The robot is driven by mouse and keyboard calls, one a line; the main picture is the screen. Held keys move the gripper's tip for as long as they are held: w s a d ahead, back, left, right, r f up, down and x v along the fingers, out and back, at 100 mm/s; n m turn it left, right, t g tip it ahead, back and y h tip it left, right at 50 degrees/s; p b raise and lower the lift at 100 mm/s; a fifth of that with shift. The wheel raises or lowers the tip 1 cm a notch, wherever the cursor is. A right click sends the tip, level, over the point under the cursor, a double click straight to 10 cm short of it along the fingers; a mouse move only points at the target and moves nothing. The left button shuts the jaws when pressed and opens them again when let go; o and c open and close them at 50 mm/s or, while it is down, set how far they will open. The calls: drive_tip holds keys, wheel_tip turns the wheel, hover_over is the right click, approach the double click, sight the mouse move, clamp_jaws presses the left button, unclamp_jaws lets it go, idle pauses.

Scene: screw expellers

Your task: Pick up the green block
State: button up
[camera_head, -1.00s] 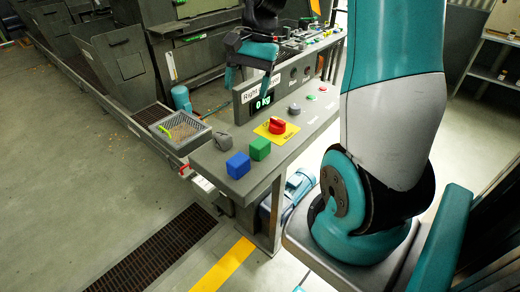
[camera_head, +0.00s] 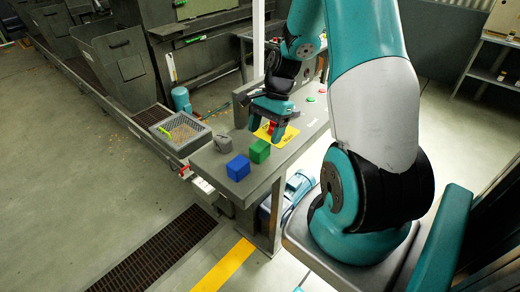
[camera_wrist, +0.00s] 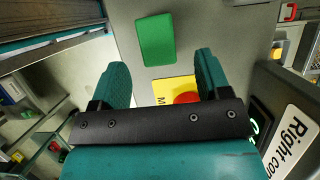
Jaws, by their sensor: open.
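The green block (camera_head: 259,151) sits on the grey control desk, to the right of the blue block (camera_head: 238,167). It also shows in the wrist view (camera_wrist: 156,39), ahead of the fingertips and between their lines. My gripper (camera_head: 266,134) is over the desk, just behind and slightly right of the green block in the head view. In the wrist view my gripper (camera_wrist: 165,72) has its two teal fingers wide apart with nothing between them. A red knob on a yellow plate (camera_wrist: 184,94) shows behind the fingers. Nothing hides the green block.
A mesh tray (camera_head: 182,133) stands off the desk's left end. The desk's upright panel (camera_head: 241,104) is behind my gripper.

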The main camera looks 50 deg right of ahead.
sight(261, 145)
drive_tip(key=x, duration=0.2)
drive_tip(key=p+x, duration=0.1)
drive_tip(key=x, duration=0.1)
drive_tip(key=shift+s+a, duration=0.1)
drive_tip(key=shift+a, duration=0.3)
drive_tip(key=shift+a+f, duration=0.15)
drive_tip(key=shift+f, duration=0.4)
drive_tip(key=c, duration=1)
